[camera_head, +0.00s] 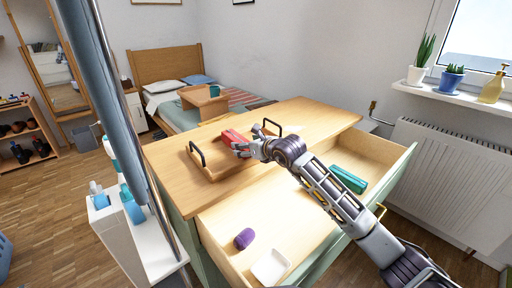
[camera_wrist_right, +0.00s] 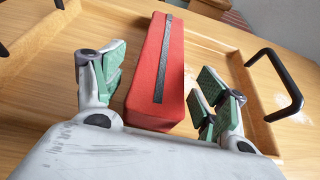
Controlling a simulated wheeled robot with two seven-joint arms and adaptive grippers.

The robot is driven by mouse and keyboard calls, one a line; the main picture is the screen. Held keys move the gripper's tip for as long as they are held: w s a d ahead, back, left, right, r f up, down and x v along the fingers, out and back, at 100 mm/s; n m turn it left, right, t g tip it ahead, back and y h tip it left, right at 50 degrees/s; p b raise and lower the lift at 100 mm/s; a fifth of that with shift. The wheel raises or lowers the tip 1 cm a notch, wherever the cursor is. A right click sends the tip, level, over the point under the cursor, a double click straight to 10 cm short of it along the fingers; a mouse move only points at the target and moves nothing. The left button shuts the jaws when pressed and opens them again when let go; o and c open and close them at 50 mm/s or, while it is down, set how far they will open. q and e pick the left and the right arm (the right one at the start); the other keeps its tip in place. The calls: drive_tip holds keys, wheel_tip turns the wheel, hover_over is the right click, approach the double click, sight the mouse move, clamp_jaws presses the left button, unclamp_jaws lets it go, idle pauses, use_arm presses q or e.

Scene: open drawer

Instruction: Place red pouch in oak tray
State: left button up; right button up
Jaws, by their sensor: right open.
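The red pouch (camera_wrist_right: 160,75), a long block with a dark zip strip, lies inside the oak tray (camera_wrist_right: 258,105). The tray, with two black handles, sits on the dresser top in the head view (camera_head: 212,172); the pouch (camera_head: 232,137) also shows there, partly behind my gripper. My right gripper (camera_wrist_right: 165,72) is open, its green-padded fingers on either side of the pouch with gaps visible. In the head view, my right gripper (camera_head: 244,150) is at the pouch's near end. My left gripper is not in view.
An open dresser drawer (camera_head: 285,220) below holds a purple item (camera_head: 244,239), a white box (camera_head: 271,267) and a teal case (camera_head: 348,179). The dresser top (camera_head: 310,115) is clear right of the tray. A bed stands behind; a radiator (camera_head: 450,180) is at right.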

drive_tip(key=shift+r, duration=0.1)
drive_tip(key=shift+p+v, duration=0.3)
drive_tip(key=shift+v, duration=0.75)
drive_tip(key=p+v, duration=0.1)
drive_tip(key=v, duration=0.7)
drive_tip(key=shift+s+d+r+p, duration=0.15)
drive_tip(key=shift+s+d+p, duration=0.05)
drive_tip(key=shift+p, duration=0.2)
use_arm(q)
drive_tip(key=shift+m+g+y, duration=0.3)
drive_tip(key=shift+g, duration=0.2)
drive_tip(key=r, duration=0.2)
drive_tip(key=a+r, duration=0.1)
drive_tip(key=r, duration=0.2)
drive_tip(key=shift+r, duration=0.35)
use_arm(e)
drive_tip(key=shift+s+d+r, duration=0.25)
drive_tip(key=shift+s+d, duration=0.05)
drive_tip(key=shift+s, duration=0.2)
